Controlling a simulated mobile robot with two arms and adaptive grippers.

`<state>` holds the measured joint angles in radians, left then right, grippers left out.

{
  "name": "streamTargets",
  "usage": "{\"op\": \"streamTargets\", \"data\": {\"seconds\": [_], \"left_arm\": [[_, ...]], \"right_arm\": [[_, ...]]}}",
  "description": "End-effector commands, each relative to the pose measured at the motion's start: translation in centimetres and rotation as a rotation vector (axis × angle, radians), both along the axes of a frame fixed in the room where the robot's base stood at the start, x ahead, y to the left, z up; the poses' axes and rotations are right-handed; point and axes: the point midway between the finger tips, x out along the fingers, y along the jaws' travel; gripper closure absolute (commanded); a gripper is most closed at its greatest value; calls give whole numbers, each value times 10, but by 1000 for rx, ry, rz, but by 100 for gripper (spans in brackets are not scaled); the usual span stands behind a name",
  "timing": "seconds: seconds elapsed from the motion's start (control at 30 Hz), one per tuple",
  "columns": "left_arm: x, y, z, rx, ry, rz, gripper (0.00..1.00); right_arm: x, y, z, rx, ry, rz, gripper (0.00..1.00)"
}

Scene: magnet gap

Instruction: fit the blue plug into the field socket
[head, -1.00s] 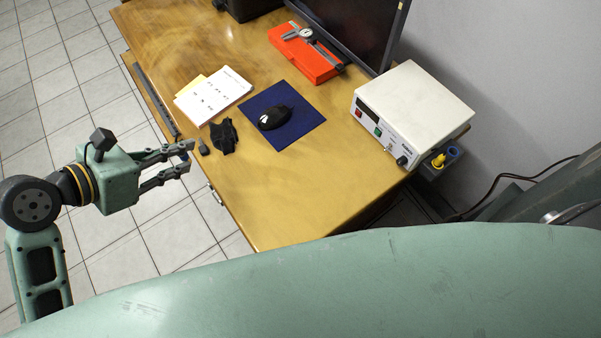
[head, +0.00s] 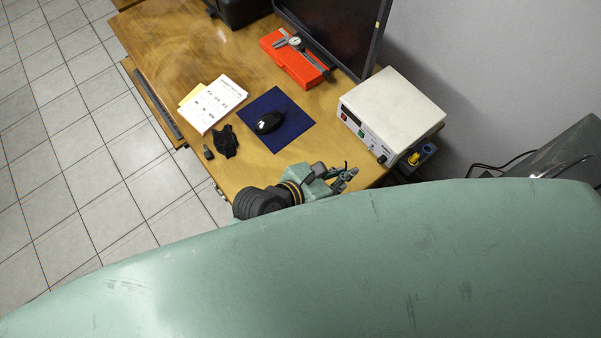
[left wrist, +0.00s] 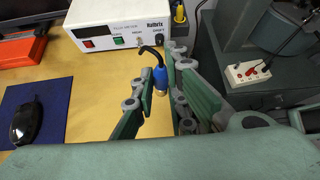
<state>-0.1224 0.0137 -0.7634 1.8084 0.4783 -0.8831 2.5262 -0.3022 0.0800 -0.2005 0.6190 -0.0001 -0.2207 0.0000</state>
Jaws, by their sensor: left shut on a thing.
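My left gripper (head: 346,180) is over the front edge of the desk, in front of and left of the white instrument box (head: 395,98). In the left wrist view the gripper (left wrist: 163,88) is shut on the blue plug (left wrist: 160,78), which has a metal end pointing down and a black cable curving from its top. The plug is apart from the box, whose front panel (left wrist: 108,42) faces me. My right gripper is not in view.
A holder with a yellow item (head: 414,158) is at the box's right side. A dark blue mat (head: 290,118) with a black mouse (head: 268,122), papers (head: 213,103) and an orange case (head: 285,62) lie on the desk.

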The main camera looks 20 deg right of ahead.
Motion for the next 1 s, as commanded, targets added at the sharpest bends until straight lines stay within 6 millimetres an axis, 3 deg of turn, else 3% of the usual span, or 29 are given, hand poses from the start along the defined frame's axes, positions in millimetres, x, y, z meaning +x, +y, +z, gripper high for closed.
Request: {"op": "streamTargets", "data": {"seconds": [0.5,0.73,1.0], "left_arm": [[74,65,-61,6,0,-2,100],[85,75,-73,1,2,-3,100],[86,76,-108,3,2,-1,100]], "right_arm": [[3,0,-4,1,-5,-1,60],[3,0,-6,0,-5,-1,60],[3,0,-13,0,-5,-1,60]]}}
